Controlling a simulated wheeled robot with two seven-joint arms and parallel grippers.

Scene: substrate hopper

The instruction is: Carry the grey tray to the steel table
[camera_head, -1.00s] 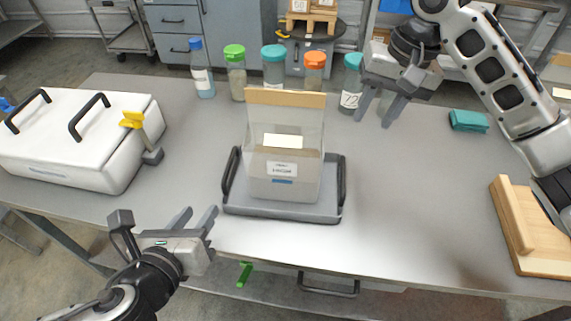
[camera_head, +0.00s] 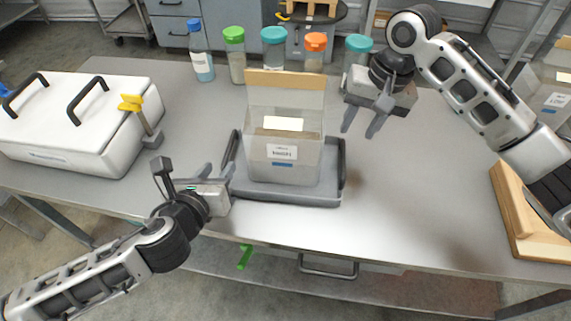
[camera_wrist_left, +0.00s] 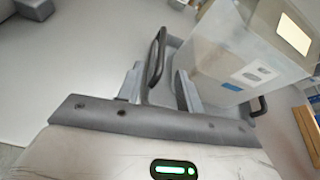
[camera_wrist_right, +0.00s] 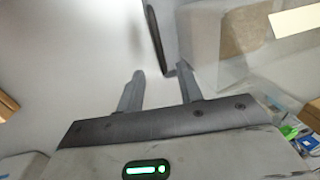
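The grey tray (camera_head: 275,193) lies flat on a grey metal-topped table (camera_head: 425,200). It has dark upright handles at its left and right ends and carries a clear container (camera_head: 255,150) with a tan top edge and a label. My left gripper (camera_head: 218,176) is open at the tray's left handle. In the left wrist view the handle (camera_wrist_left: 157,58) lies between the open fingers, not clamped. My right gripper (camera_head: 360,128) is open and empty, up and right of the right handle (camera_head: 342,165). In the right wrist view a handle (camera_wrist_right: 155,35) lies just beyond the fingertips.
A white lidded box (camera_head: 75,115) with black handles stands at the left. Several jars and bottles (camera_head: 273,50) line the back edge. A wooden stand (camera_head: 515,210) is at the right. The table between tray and stand is clear.

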